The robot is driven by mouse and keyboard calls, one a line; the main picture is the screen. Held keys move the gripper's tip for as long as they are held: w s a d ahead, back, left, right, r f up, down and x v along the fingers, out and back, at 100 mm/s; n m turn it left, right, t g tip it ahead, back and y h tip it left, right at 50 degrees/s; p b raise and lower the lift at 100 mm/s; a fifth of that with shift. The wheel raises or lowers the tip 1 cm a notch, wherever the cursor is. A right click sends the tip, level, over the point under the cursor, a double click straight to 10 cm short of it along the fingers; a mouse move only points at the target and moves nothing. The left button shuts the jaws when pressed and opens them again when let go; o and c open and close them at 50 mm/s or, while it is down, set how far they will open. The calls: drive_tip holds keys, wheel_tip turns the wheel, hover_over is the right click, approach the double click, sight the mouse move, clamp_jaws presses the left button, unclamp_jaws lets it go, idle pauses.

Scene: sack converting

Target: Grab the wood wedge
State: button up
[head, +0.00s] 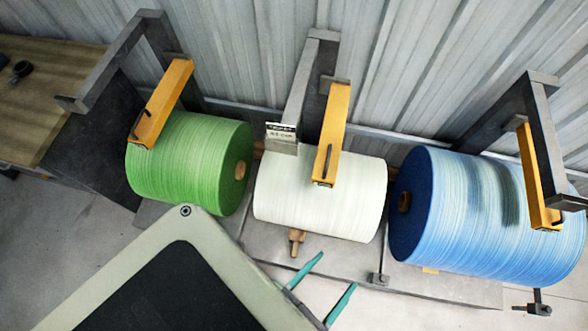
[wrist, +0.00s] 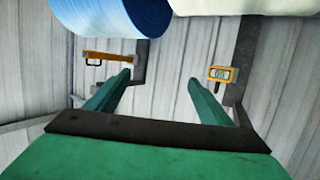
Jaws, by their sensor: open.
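Small pale wooden pieces show in the head view, and I cannot tell for sure which is the wedge. One wooden piece (head: 297,243) sticks out below the white roll (head: 320,195). A flat wooden bit (head: 430,270) shows under the blue roll (head: 490,215), mostly hidden by it. My gripper (head: 337,270) has two teal fingers, apart and empty, in front of the white roll and right of the first wooden piece. In the wrist view my gripper (wrist: 159,78) is open with nothing between the fingers; no wooden piece is clear there.
A green roll (head: 190,160) stands left of the white one. Yellow arms (head: 332,135) on dark metal brackets (head: 300,90) reach over the rolls. A corrugated wall (head: 420,60) is behind. A wooden table (head: 45,90) is at the far left. Grey floor (head: 60,240) is clear at lower left.

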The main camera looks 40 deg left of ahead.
drive_tip(key=w+a+f+n+g+y, duration=0.2)
drive_tip(key=a+f+g, duration=0.15)
drive_tip(key=f, duration=1.25)
drive_tip(key=w+a+f+n+g+y, duration=0.1)
drive_tip(key=w+a+f+n+g, duration=0.2)
drive_tip(key=f, duration=1.2)
drive_tip(key=n+g, duration=0.2)
drive_tip(key=g, duration=0.3)
approach(296, 238)
drive_tip(key=shift+h, duration=0.3)
drive_tip(key=shift+x, duration=5.1)
drive_tip(key=shift+a, duration=0.2)
drive_tip(key=shift+w+r, duration=0.1)
drive_tip(key=c, duration=1.3)
drive_tip(key=shift+r, duration=0.1)
